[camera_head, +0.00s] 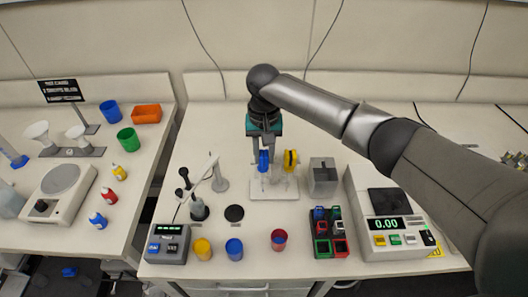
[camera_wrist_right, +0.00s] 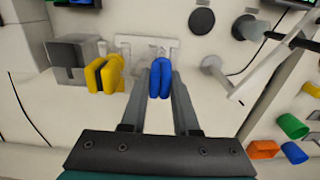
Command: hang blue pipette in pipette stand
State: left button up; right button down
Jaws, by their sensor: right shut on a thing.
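My right gripper (camera_head: 264,150) reaches down from above over the pipette stand (camera_head: 274,190), whose white base rests on the right-hand table. It is shut on the blue pipette (camera_head: 264,162), which also shows between the two fingers in the right wrist view (camera_wrist_right: 160,80). The blue pipette is at the stand's left side; whether it touches the stand's holder is hidden by the gripper. A yellow pipette (camera_head: 290,159) is on the stand's right side and also shows in the right wrist view (camera_wrist_right: 105,73). My left gripper is not in view.
A grey box (camera_head: 323,178) stands right of the stand, near a balance (camera_head: 388,215). A black-knobbed holder (camera_head: 190,182) and a pH probe arm (camera_head: 219,178) are to the left. Coloured cups, including a red one (camera_head: 279,240), stand in front. Bare table lies between.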

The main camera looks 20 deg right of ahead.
jog(key=c, duration=0.6)
grip_release()
jog(key=shift+r, duration=0.1)
notch_tip(320, 180, up, 5)
jog(key=p, duration=0.6)
jog(key=shift+r, duration=0.9)
